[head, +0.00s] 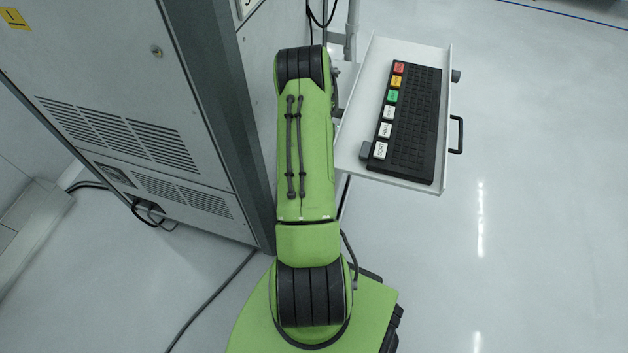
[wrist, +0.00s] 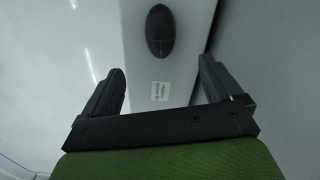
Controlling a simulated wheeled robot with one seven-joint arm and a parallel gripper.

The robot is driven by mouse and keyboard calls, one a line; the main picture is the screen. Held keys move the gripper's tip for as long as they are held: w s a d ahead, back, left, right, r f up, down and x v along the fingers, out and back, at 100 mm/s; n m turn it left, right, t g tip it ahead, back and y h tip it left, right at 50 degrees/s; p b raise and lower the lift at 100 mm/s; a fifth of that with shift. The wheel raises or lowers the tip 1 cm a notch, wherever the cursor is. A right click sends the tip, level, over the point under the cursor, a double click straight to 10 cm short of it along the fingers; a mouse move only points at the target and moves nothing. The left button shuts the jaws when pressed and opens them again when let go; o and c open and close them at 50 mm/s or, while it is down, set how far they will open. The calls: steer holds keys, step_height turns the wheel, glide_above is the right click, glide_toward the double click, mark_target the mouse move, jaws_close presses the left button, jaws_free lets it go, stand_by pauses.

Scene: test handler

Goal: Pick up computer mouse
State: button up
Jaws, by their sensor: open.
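A dark computer mouse (wrist: 160,30) lies on a light surface (wrist: 185,70) at the top middle of the wrist view. My gripper (wrist: 160,82) is open, with its two dark fingers apart and nothing between them touching. The mouse is beyond the fingertips, roughly in line with the gap. In the head view the mouse and my gripper do not show; my green arm hides part of the area behind it.
A small white label (wrist: 160,91) is on the surface between the fingers. In the head view a white tray (head: 352,140) holds a black keyboard (head: 412,125) with coloured keys. A grey cabinet (head: 130,110) stands at left. Floor at right is clear.

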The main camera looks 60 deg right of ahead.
step_height(320, 180, down, 9)
steer(key=shift+r+b, duration=0.2)
steer(key=shift+b, duration=0.95)
step_height(320, 180, down, 5)
steer(key=shift+a+f+b, duration=0.1)
steer(key=shift+b, duration=1.05)
steer(key=c, duration=1.2)
